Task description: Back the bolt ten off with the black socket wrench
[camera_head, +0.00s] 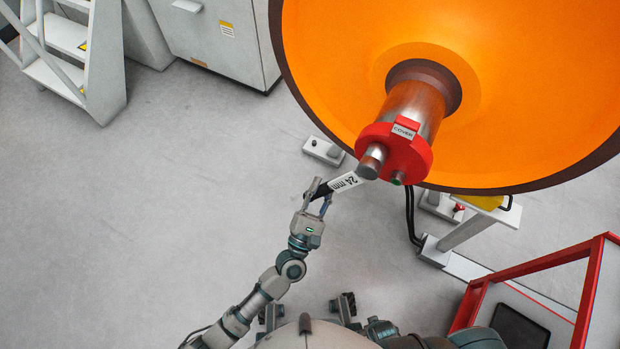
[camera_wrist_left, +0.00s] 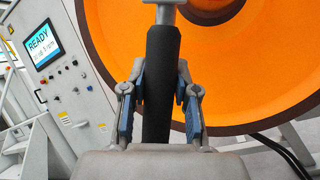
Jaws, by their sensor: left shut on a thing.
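The black socket wrench (camera_head: 344,182) has a white "24 mm" label and a silver socket head (camera_head: 371,163). My left gripper (camera_head: 318,196) is shut on its black handle, which also shows upright between the fingers in the left wrist view (camera_wrist_left: 158,75). The socket head overlaps the lower left edge of the red cover (camera_head: 411,153) on the axle end. A bolt behind it is hidden, and I cannot tell whether the socket is seated. No bolt number is readable. My right gripper is not in view.
The large orange wheel (camera_head: 500,80) fills the upper right. A grey cabinet (camera_head: 220,40) and steps (camera_head: 70,50) stand upper left. A red-framed stand (camera_head: 597,290) is at lower right. The left wrist view shows a panel screen (camera_wrist_left: 42,46) reading "READY". Floor at left is clear.

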